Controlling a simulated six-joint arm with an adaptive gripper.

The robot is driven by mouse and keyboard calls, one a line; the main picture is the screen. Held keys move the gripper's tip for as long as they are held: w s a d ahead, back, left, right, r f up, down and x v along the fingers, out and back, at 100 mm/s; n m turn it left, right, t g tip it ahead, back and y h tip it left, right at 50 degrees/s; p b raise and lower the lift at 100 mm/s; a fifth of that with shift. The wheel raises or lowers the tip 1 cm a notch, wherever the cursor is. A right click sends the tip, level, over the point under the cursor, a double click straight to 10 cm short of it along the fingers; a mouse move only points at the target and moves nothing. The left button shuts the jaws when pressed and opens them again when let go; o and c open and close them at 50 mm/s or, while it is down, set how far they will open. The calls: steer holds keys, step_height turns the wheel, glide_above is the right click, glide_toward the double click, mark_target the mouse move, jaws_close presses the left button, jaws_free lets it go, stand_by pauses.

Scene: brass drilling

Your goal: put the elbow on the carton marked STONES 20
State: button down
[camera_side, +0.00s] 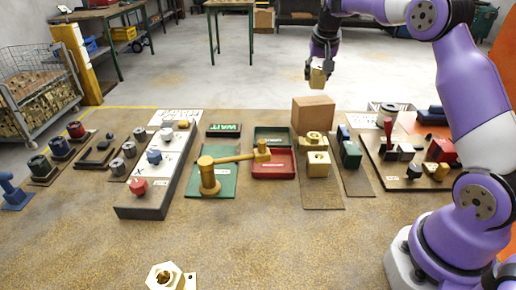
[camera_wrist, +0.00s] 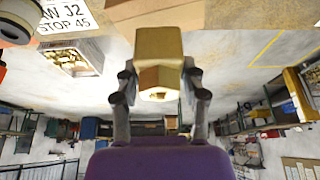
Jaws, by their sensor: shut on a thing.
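My gripper (camera_side: 323,60) is shut on a brass fitting (camera_side: 318,76), which appears to be the elbow. It holds the fitting in the air above and a little behind a plain brown carton (camera_side: 314,112). In the wrist view the fitting (camera_wrist: 159,55) sits between the two fingers (camera_wrist: 159,100), with its hexagonal end and bore facing the camera. A brown surface, possibly the carton, shows behind it at the top. No marking on the carton can be read, so I cannot confirm STONES 20. There is clear space between fitting and carton.
Two brass blocks (camera_side: 317,163) stand on a brown board just in front of the carton. A brass hex fitting (camera_side: 165,277) lies at the front. The front table is mostly clear.

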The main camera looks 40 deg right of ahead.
mark_target(317, 87)
steer(key=shift+d+f, duration=0.15)
steer(key=shift+f, duration=1.9)
steer(key=shift+c, duration=1.8)
jaws_free()
steer(key=shift+f, duration=0.15)
